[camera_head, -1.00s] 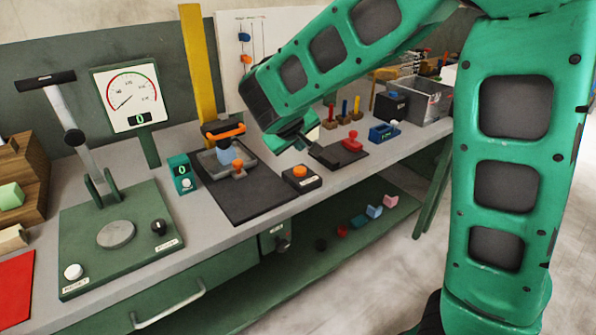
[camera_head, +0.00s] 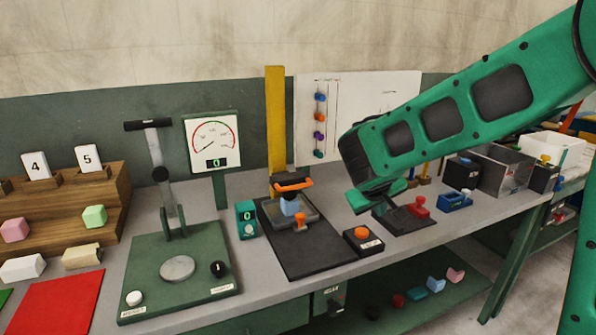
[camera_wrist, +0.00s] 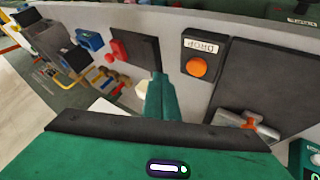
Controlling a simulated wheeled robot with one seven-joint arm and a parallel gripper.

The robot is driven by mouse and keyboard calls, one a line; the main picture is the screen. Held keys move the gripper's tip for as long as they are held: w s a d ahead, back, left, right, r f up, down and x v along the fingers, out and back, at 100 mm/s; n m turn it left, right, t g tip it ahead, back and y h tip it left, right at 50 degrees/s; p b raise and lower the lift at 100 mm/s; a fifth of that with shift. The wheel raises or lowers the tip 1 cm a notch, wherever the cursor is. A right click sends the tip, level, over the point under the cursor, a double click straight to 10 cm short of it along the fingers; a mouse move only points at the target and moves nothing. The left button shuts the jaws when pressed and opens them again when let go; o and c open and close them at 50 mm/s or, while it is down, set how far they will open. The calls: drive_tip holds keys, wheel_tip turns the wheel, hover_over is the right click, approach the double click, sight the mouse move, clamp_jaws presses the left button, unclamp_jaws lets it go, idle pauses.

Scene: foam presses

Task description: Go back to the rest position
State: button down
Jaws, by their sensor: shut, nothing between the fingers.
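My green gripper (camera_head: 368,196) hangs at the end of my green arm, over the right-hand part of the grey bench in the head view. Its fingers are shut with nothing between them. In the head view it is right of the foam press (camera_head: 291,208) with its orange part and blue block, and above and behind the black box with an orange button (camera_head: 362,240). In the wrist view the shut fingers (camera_wrist: 158,88) point toward the bench, between the orange button (camera_wrist: 196,66) and a red-handled item on a black plate.
A green lever press (camera_head: 178,268) and a round gauge (camera_head: 212,141) stand to the left. Wooden steps (camera_head: 115,195) hold coloured blocks. A yellow post (camera_head: 276,125) rises behind the foam press. Red (camera_head: 419,206) and blue items and a clear bin (camera_head: 498,170) lie right. A lower shelf holds small blocks.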

drive_tip(key=s+d+f+m+g+y, duration=0.15)
drive_tip(key=s+d+m+g, duration=0.35)
drive_tip(key=s+d, duration=1.2)
drive_tip(key=s+a+m+g+y, duration=0.2)
drive_tip(key=s+m+y, duration=0.1)
drive_tip(key=s, duration=1.6)
drive_tip(key=shift+s+a+f, duration=0.15)
drive_tip(key=shift+a+f, duration=0.2)
drive_tip(key=shift+f, duration=0.1)
drive_tip(key=shift+w+f, duration=0.25)
drive_tip(key=shift+w, duration=0.4)
